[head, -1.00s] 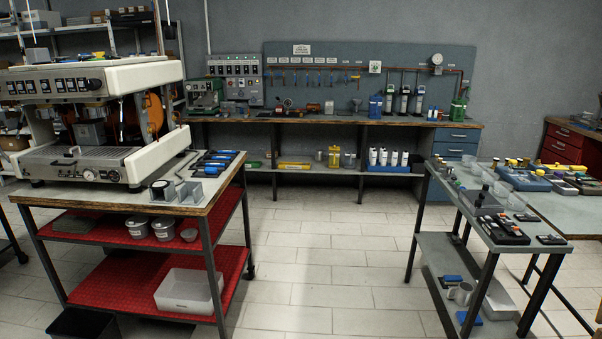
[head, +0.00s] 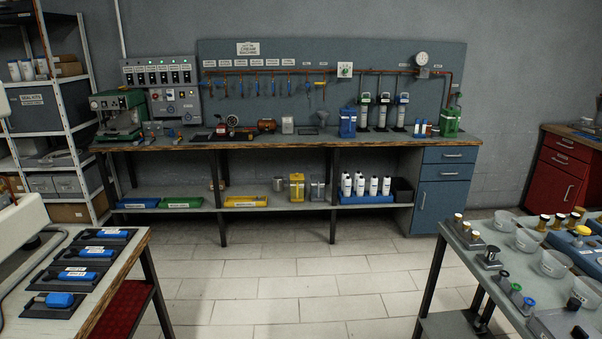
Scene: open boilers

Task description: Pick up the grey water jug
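A grey jug-like container (head: 317,188) stands on the lower shelf of the back workbench, just right of a yellow jug (head: 297,187). It is small and far off, so its handle and details are hard to make out. A small metallic pot (head: 279,184) stands on the same shelf, left of the yellow jug. Neither of my grippers shows in the head view.
The back workbench (head: 330,143) has a blue cabinet (head: 442,190) at its right end. White bottles (head: 373,186) in a blue tray stand right of the jug. Tables flank a clear tiled floor (head: 290,285): tools (head: 80,276) left, bowls (head: 528,240) right.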

